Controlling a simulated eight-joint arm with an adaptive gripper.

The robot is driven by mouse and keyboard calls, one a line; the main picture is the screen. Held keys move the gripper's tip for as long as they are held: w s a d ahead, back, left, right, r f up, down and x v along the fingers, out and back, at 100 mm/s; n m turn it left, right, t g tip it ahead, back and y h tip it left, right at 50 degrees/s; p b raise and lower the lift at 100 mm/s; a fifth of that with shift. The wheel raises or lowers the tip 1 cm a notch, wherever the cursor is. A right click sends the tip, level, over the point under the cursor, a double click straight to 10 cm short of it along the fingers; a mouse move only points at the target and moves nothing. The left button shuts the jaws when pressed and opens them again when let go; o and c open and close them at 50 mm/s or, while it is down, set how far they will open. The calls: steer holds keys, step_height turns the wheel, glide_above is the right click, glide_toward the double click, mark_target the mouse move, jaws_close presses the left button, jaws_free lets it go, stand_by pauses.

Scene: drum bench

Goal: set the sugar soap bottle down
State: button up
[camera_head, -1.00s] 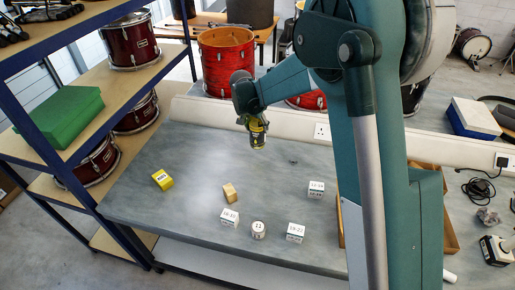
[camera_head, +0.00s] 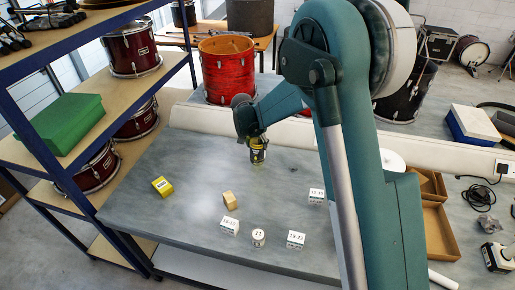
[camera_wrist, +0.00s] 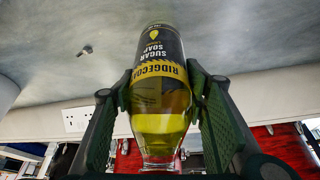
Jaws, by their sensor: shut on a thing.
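The sugar soap bottle (camera_wrist: 159,92) has yellow liquid and a black label reading "SUGAR SOAP". My gripper (camera_wrist: 160,90) is shut on it, with a green pad against each side. In the head view the bottle (camera_head: 258,153) is held at the gripper (camera_head: 254,137) over the back part of the grey bench top (camera_head: 180,213). Whether its base touches the bench cannot be told.
A red drum (camera_head: 228,70) is behind. Bench around the bottle is clear.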

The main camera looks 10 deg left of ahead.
mark_target(254, 139)
steer(key=shift+f, duration=1.7)
steer(key=o, duration=1.3)
steer(key=shift+r, duration=0.15)
steer(key=shift+v, duration=6.05)
steer(key=shift+s, duration=0.1)
